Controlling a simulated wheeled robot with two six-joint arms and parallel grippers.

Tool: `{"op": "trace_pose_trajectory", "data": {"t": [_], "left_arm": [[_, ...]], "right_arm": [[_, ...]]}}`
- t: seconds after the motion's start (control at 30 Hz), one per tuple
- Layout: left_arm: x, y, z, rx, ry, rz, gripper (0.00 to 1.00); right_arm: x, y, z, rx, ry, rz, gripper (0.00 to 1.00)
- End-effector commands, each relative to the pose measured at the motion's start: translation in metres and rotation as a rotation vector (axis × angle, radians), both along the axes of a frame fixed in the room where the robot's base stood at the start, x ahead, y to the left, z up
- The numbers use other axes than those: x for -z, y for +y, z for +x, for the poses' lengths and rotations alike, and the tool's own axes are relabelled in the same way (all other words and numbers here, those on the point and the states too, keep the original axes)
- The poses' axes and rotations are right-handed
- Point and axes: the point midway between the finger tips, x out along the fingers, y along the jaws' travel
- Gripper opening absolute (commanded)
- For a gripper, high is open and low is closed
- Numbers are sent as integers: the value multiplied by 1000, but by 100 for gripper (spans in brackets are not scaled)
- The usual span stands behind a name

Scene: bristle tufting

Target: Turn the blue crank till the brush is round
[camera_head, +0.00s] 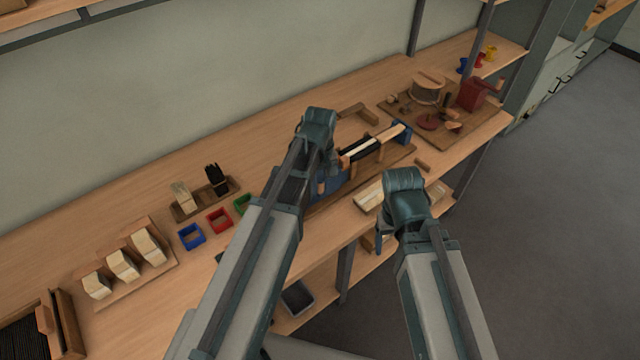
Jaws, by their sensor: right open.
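A long wooden fixture (376,163) stands on the bench with a black and pale bar along its top. A blue part (402,132) is at its far right end. Another blue part (330,184) is at its near left end, partly behind my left arm. I cannot tell which is the crank, and no round brush can be made out. My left gripper (328,172) is down beside the near blue part; its fingers are mostly hidden. My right gripper (381,242) hangs at the bench's front edge, open, largely hidden by its own wrist.
Blue (191,237), red (219,221) and green bins (243,203) stand left of my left arm. Pale bristle bundles (123,265) stand in a holder further left. A wooden board (468,137) with a drum and a red box is at the right. Pale strips (368,196) lie near the front edge.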

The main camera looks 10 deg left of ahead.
Motion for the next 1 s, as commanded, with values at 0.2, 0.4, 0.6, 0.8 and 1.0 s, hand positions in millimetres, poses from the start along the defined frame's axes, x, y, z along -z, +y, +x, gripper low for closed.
{"op": "trace_pose_trajectory", "data": {"t": [0.2,0.4,0.6,0.8,1.0], "left_arm": [[0,0,0,0,0,0,0],[0,0,0,0,0,0,0],[0,0,0,0,0,0,0],[0,0,0,0,0,0,0],[0,0,0,0,0,0,0]], "right_arm": [[0,0,0,0,0,0,74],[0,0,0,0,0,0,74],[0,0,0,0,0,0,74],[0,0,0,0,0,0,74],[0,0,0,0,0,0,74]]}}
